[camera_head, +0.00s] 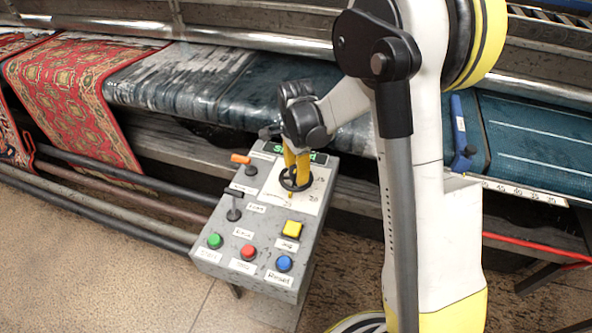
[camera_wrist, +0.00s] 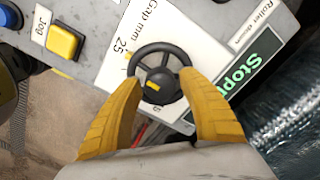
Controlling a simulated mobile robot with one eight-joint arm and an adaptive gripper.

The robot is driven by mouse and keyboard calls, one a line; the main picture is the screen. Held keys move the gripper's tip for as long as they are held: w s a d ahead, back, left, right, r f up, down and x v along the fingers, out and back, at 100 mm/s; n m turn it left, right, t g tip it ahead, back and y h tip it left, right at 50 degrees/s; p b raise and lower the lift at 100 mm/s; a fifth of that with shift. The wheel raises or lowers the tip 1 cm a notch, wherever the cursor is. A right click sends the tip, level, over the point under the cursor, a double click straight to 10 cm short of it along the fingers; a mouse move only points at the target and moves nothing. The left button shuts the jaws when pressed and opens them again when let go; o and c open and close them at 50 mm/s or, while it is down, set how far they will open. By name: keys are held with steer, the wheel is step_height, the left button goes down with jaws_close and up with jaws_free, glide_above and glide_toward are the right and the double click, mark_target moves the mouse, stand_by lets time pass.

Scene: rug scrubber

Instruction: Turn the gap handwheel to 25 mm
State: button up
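The gap handwheel (camera_wrist: 170,95) is a small black spoked wheel with a yellow mark on its hub. It sits on a white dial plate (camera_wrist: 113,72) labelled "Gap mm", with a "25" printed beside the wheel. Other numbers are partly covered. In the head view the handwheel (camera_head: 297,187) is near the top of the grey console, partly hidden by the fingers. My gripper (camera_wrist: 160,85) has its two yellow fingers apart, one on each side of the wheel rim. Whether they touch it is unclear. In the head view my gripper (camera_head: 297,172) reaches down onto the wheel.
The console (camera_head: 215,262) carries green, red and blue buttons, a yellow Jog button (camera_head: 292,229) close below the wheel, and two levers (camera_head: 234,214) at left. Rollers with a red rug (camera_head: 85,85) lie behind.

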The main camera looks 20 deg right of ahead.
mark_target(296, 169)
steer(key=shift+o, duration=0.4)
step_height(296, 169, up, 12)
stand_by(0.3)
stand_by(0.4)
